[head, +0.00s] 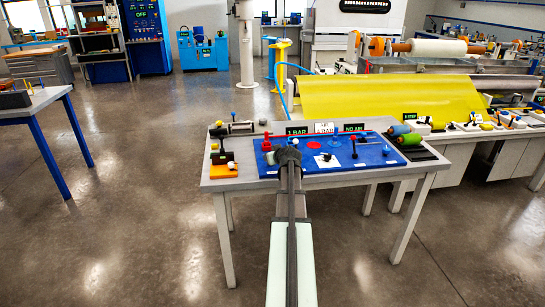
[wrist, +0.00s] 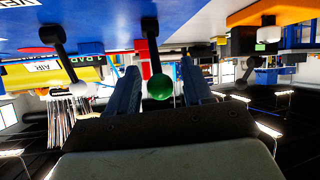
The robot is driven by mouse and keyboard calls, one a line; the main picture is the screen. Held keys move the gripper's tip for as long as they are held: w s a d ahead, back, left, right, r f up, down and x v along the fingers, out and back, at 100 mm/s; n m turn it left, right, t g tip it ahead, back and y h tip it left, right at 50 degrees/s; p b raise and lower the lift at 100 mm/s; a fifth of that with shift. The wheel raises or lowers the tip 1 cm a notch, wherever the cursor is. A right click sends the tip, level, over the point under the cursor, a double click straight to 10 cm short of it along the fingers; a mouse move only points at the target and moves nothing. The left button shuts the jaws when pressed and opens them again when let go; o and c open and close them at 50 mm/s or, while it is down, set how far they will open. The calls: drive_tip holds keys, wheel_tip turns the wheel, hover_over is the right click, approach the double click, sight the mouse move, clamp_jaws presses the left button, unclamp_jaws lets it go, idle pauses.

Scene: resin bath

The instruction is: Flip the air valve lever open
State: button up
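A blue valve panel (head: 345,160) lies on the grey bench, with several levers on it. In the wrist view, which looks upside down, a black lever with a green ball knob (wrist: 160,86) stands between the two fingers of my gripper (wrist: 162,85). The fingers are apart, with a small gap on each side of the knob. In the head view my gripper (head: 288,155) is over the left part of the panel and hides this lever. Another black lever with a white ball (wrist: 56,51) is to the left in the wrist view. I cannot read which lever is labelled air.
A red valve (head: 266,144) is left of my gripper.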

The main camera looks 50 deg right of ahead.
drive_tip(key=v, duration=1.3)
drive_tip(key=shift+s+a+r, duration=0.15)
drive_tip(key=shift+s, duration=0.2)
idle(0.4)
